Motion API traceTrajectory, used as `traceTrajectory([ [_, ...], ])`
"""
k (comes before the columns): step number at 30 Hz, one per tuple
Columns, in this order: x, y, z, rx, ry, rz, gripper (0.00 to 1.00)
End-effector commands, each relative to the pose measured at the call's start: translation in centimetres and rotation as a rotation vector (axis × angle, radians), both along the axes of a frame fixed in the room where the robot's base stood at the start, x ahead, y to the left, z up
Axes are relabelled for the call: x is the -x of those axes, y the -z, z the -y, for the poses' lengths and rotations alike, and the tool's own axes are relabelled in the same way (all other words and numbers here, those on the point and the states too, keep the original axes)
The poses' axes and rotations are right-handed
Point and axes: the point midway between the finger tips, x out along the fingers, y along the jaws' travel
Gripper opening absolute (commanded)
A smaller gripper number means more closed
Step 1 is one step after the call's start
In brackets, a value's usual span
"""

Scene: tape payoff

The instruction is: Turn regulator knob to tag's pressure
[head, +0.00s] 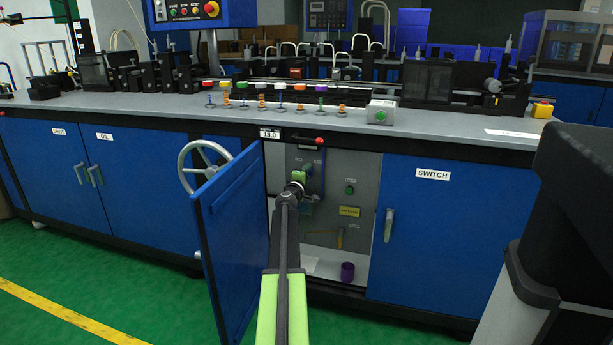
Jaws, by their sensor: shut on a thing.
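My gripper (298,182) is at the end of my outstretched arm, inside the open cabinet. It is shut at the regulator on the grey back panel (360,168). My arm and gripper hide most of the regulator knob, so its setting cannot be seen. A small white tag (270,133) on the counter's front edge, above the opening, seems to read 18.0, with a smaller line that is too small to read. No gauge reading can be made out.
The blue cabinet door (232,245) stands open left of my arm, close beside it. A purple cup (347,271) stands on the cabinet floor at right. A yellow label (349,211) and green button (350,190) are on the panel. The SWITCH door (440,235) is closed.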

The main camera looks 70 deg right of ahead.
Motion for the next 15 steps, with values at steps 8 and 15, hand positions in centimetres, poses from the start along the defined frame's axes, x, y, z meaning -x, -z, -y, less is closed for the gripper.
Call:
traceTrajectory([
  [8,0.00,-0.02,0.06,0.000,0.000,-0.001,0.61],
  [15,-0.04,-0.01,-0.05,0.000,0.000,-0.001,0.61],
])
